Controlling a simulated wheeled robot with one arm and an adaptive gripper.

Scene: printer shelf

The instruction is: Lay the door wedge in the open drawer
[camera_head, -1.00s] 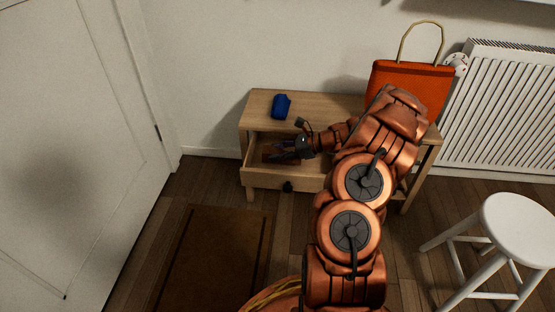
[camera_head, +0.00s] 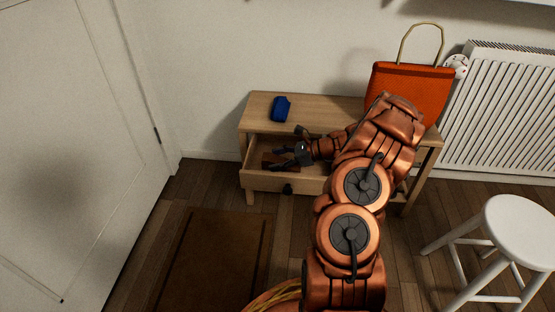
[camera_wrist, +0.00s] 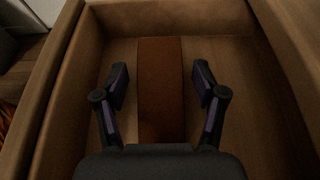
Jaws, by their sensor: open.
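The door wedge (camera_wrist: 161,85) is a flat brown block lying on the floor of the open drawer (camera_wrist: 245,110). In the wrist view it runs lengthwise between the two fingers, with a gap on each side. In the head view the wedge (camera_head: 272,159) shows in part beside the fingers, and the drawer (camera_head: 262,184) is pulled out of the wooden shelf. My gripper (camera_wrist: 161,88) is open and empty over the wedge; in the head view my gripper (camera_head: 278,158) is inside the drawer opening. The near end of the wedge is hidden by the gripper's palm.
A blue object (camera_head: 281,109) lies on the wooden shelf top (camera_head: 335,105). An orange bag (camera_head: 410,85) stands at its right end. A white stool (camera_head: 520,225) is at right, a brown mat (camera_head: 215,260) in front, a white door (camera_head: 75,130) at left.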

